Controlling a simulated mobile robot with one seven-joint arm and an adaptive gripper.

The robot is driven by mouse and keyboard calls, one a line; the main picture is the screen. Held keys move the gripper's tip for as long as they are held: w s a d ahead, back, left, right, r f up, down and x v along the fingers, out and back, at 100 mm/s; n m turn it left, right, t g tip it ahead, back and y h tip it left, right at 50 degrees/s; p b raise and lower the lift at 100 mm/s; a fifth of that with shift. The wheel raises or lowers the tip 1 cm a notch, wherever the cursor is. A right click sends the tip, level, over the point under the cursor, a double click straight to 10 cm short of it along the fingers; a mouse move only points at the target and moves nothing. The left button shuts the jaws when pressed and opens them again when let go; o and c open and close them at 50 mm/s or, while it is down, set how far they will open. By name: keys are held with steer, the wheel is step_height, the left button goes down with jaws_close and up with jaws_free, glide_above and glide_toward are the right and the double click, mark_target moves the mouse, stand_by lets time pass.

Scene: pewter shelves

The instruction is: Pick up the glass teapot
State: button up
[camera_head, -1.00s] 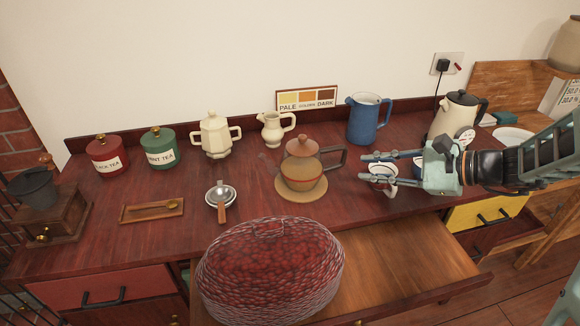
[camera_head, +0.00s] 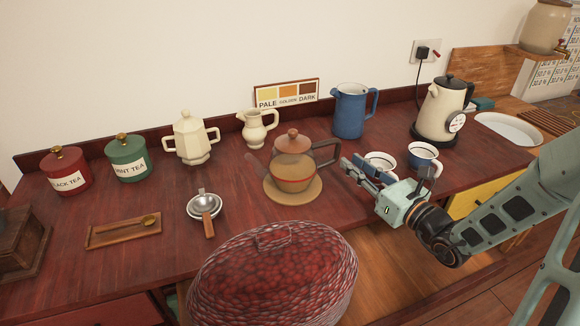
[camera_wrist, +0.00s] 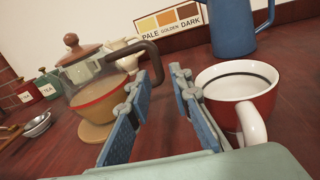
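The glass teapot (camera_head: 293,165) stands upright on a round cork mat (camera_head: 272,187). It has a brown lid, a dark handle on the right and a spout on the left, and holds amber liquid. It also shows in the wrist view (camera_wrist: 97,90), left of my fingers, with its handle reaching toward them. My gripper (camera_head: 358,172) is right of the teapot, near its handle and apart from it. In the wrist view my gripper (camera_wrist: 158,85) has its two blue-padded fingers spread, with nothing between them.
A red-and-white cup (camera_wrist: 240,92) is close beside my right finger. A blue-and-white mug (camera_head: 424,158), a blue pitcher (camera_head: 350,110) and a cream kettle (camera_head: 443,108) stand farther right and back. A red mesh dome (camera_head: 272,278) rises in front of the teapot.

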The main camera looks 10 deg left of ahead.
mark_target(336, 158)
steer(key=x, duration=0.6)
steer(key=shift+w+a+f+b, duration=0.2)
steer(key=shift+a+b, duration=0.2)
jaws_close()
steer(key=shift+r, duration=0.1)
